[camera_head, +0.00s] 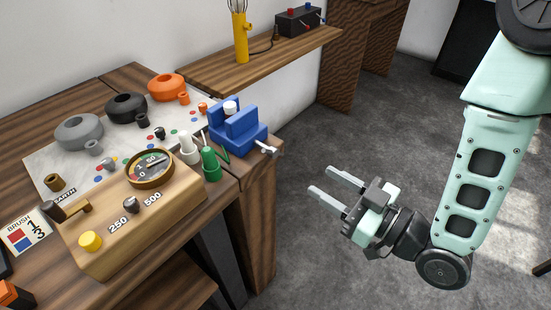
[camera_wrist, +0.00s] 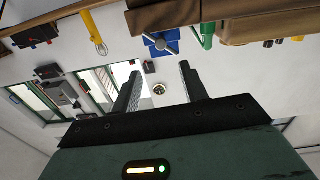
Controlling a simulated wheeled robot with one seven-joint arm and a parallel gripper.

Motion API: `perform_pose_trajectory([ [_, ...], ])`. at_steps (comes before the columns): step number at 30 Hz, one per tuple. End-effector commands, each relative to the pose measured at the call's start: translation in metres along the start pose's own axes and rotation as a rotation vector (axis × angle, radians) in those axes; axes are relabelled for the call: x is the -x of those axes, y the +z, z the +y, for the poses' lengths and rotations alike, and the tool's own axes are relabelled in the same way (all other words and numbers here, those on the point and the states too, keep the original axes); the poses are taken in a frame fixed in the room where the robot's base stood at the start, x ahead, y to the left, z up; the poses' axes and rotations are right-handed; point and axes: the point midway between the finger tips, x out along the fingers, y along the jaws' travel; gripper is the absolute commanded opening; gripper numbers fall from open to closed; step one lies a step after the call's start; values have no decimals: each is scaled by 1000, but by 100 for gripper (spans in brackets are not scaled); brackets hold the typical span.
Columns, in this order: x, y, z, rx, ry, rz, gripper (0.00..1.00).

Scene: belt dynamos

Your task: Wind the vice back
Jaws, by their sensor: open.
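The blue vice (camera_head: 238,132) sits at the right front corner of the wooden bench. Its pale metal handle (camera_head: 266,149) sticks out on the right, past the bench edge. A small whitish round piece (camera_head: 230,107) shows at the vice's jaws; I cannot tell whether it is clamped. My gripper (camera_head: 320,180) is open and empty over the floor, right of and apart from the handle, its fingers pointing towards the bench. In the wrist view, which looks upside down, the vice (camera_wrist: 153,50) shows beyond my open fingers.
A wooden meter box (camera_head: 140,220) with a round dial stands left of the vice. Grey, black and orange rings lie behind. A shelf holds a yellow lamp (camera_head: 241,38).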

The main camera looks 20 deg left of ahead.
Motion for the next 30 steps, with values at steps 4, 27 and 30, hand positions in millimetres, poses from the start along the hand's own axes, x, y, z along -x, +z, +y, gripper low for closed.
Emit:
perform_pose_trajectory([
  [4, -8, 6, -1, 3, -3, 4, 43],
  [27, -94, -2, -2, -2, -1, 3, 43],
  [30, -110, -2, -2, -3, -1, 2, 43],
])
